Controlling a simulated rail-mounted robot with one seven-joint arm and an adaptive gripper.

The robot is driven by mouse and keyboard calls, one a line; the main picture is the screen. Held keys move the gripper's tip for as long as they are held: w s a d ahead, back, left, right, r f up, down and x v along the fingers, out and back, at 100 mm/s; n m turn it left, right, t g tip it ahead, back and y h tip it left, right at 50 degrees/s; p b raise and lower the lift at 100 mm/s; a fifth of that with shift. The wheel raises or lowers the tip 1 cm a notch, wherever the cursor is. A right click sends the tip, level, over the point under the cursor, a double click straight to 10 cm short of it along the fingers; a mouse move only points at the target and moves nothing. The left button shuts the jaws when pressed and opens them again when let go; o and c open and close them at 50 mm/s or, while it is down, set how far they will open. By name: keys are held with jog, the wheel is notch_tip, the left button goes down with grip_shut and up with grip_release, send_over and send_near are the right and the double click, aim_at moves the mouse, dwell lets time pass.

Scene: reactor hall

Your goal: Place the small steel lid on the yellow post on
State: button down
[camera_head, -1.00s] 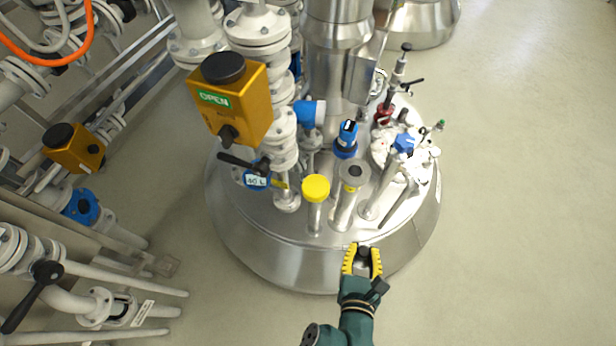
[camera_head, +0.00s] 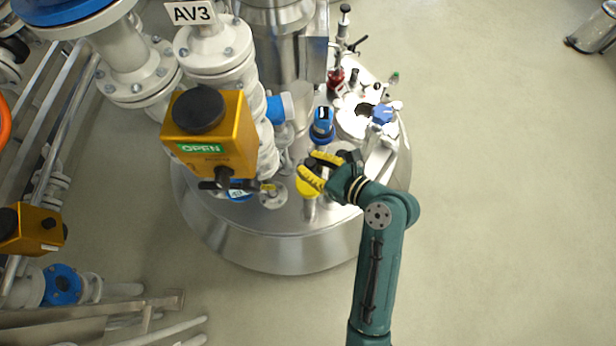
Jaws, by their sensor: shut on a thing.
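The yellow-topped post (camera_head: 309,209) stands on the front of the steel vessel's cover; its yellow top is partly covered by my fingers. My gripper (camera_head: 311,167), with yellow ribbed fingers, reaches in from the right over this post and points left. It is shut on a small dark-looking piece between the fingers, which I take to be the small steel lid, though it is mostly hidden. I cannot tell whether the piece touches the post. The grey-topped post beside it is largely hidden behind my gripper and wrist.
An orange valve box (camera_head: 212,135) marked OPEN stands close left of my gripper. A blue-capped fitting (camera_head: 322,125) is just behind it. White fittings with a blue knob (camera_head: 383,114) are at the right.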

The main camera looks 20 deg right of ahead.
notch_tip(320, 180, down, 8)
jog(key=b, duration=0.2)
jog(key=shift+b, duration=0.4)
jog(key=shift+f, duration=0.1)
jog(key=c, duration=0.9)
grip_release()
jog(key=shift+a, duration=0.1)
jog(key=shift+c, duration=0.2)
